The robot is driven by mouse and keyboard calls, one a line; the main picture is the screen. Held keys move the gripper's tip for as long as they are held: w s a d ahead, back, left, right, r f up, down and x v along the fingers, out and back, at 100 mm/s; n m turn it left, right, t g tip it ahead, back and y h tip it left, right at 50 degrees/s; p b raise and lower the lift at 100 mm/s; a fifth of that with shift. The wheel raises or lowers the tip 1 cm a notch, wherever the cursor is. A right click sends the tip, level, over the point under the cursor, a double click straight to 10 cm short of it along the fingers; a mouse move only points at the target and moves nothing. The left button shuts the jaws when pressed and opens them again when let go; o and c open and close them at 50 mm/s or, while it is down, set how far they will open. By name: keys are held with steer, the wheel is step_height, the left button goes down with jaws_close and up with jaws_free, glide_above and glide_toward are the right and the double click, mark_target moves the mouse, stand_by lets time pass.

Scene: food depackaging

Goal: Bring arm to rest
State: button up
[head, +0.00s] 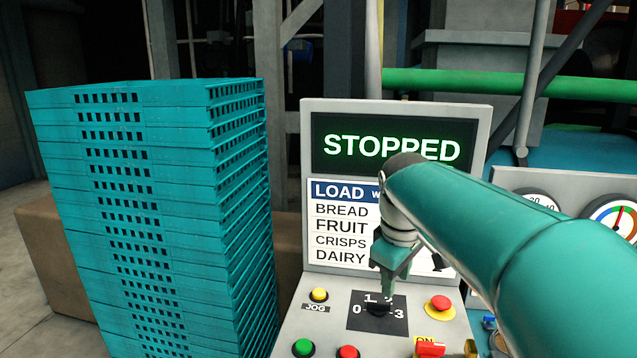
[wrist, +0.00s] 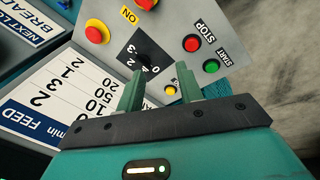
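My arm reaches in from the right in the head view. My gripper (head: 388,278) points down over the control panel (head: 330,325), close above the black rotary selector (head: 379,309) marked 0 to 3. In the wrist view my gripper (wrist: 160,88) has its two green fingers apart with nothing between them. The selector (wrist: 148,58) shows beyond the fingertips there. Whether a finger touches it I cannot tell. The screen (head: 390,147) above the panel reads STOPPED.
A tall stack of teal crates (head: 150,200) stands left of the panel. A red button (head: 439,304), a yellow JOG button (head: 319,294) and a green button (head: 303,347) sit around the selector. A gauge (head: 612,220) is at the right, and a green pipe (head: 510,85) runs behind.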

steer(key=s+f+m+t, duration=0.1)
steer(key=s+f+m, duration=0.3)
steer(key=s, duration=0.6)
steer(key=s+d+f+m+t, duration=0.1)
steer(key=s+f+m, duration=0.3)
steer(key=s, duration=0.6)
steer(key=shift+d+m+t+y, duration=0.3)
steer(key=shift+m+t+y, duration=0.1)
steer(key=shift+m+t, duration=0.15)
